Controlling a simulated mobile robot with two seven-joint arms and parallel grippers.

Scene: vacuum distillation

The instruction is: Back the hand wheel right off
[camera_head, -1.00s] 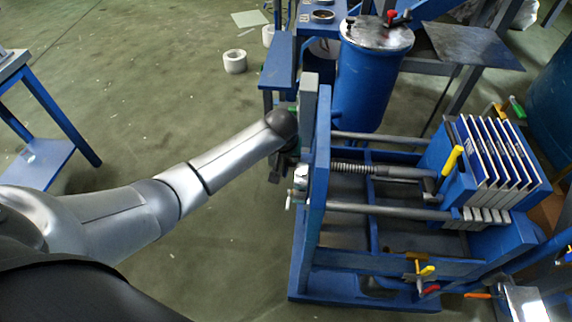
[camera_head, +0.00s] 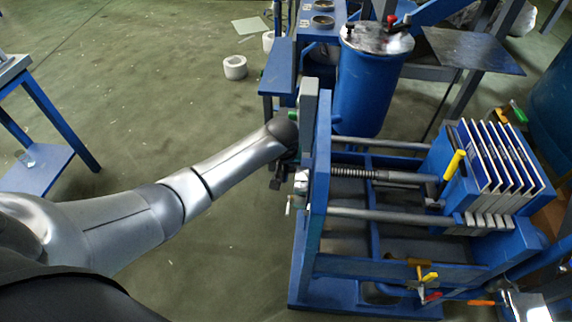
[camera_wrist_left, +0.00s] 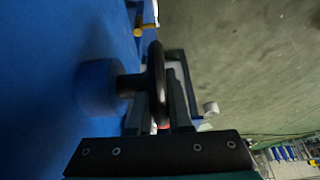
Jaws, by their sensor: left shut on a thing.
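The hand wheel (camera_wrist_left: 156,75) shows edge-on as a dark disc in the left wrist view, on a dark hub in front of a blue boss (camera_wrist_left: 97,90). My left gripper (camera_wrist_left: 160,108) is shut on the wheel's rim, one finger on each side. In the head view the gripper (camera_head: 279,172) is at the outer side of the press's blue end plate (camera_head: 318,190), partly hidden by my arm, which also hides most of the wheel. The threaded spindle (camera_head: 358,173) runs from the end plate toward the plate stack (camera_head: 495,165).
A blue vessel with a metal lid (camera_head: 375,38) stands behind the press. A blue stand (camera_head: 278,65) is close beyond the gripper. Guide bars (camera_head: 390,213) flank the spindle. A blue table (camera_head: 40,165) is at far left. The floor between is largely clear.

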